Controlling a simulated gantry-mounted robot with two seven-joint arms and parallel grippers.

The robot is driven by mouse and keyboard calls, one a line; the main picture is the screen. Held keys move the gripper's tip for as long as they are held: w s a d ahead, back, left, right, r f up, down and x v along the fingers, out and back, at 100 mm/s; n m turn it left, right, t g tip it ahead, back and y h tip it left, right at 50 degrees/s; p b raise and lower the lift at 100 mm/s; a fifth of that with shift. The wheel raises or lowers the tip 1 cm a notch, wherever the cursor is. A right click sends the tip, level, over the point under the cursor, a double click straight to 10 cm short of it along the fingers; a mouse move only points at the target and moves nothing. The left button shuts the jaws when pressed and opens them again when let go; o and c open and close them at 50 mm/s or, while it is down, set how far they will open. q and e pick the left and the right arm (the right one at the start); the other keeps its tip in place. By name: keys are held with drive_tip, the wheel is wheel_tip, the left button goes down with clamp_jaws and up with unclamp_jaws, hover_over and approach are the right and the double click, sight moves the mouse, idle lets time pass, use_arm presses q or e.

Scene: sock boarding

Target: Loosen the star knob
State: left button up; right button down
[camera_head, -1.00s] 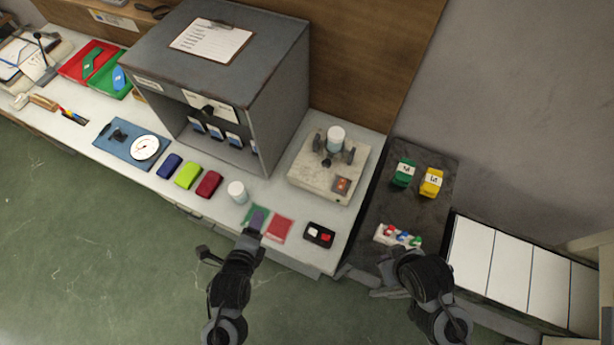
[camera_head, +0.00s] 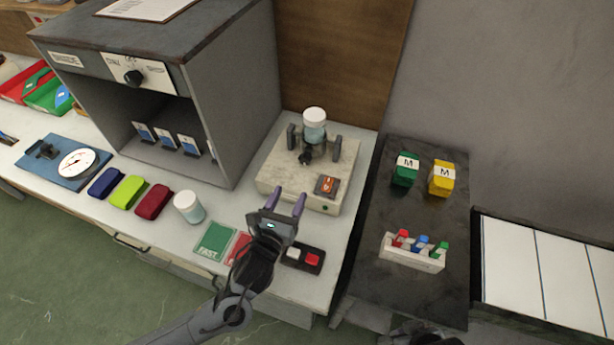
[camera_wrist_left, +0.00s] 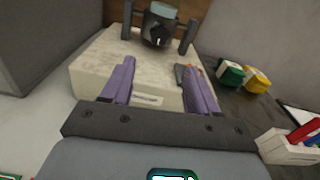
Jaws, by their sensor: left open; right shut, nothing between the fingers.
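A small dark knob (camera_head: 306,158), which looks like the star knob, is on the front of a clamp fixture (camera_head: 313,140) that holds a white-capped jar (camera_head: 314,118). The fixture stands on a pale stone-like base (camera_head: 273,172). In the left wrist view the knob (camera_wrist_left: 157,42) is straight ahead beyond the fingers. My left gripper (camera_head: 284,202) is open and empty, its purple fingers (camera_wrist_left: 159,68) pointing at the base's front, short of the knob. Only a dark part of my right arm shows at the bottom edge; its gripper is out of frame.
A grey cabinet (camera_head: 240,90) stands left of the base. Right, a dark side table (camera_head: 400,290) holds green and yellow blocks and a rack (camera_head: 412,252).

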sight(304, 161)
use_arm(q)
drive_tip(key=b+x, duration=0.1)
drive_tip(key=x, duration=0.6)
drive_tip(key=r+b+x, duration=0.1)
drive_tip(key=x, duration=0.3)
drive_tip(key=shift+w+b, duration=0.35)
use_arm(e)
wheel_tip(304, 161, down, 3)
drive_tip(key=shift+f, duration=0.15)
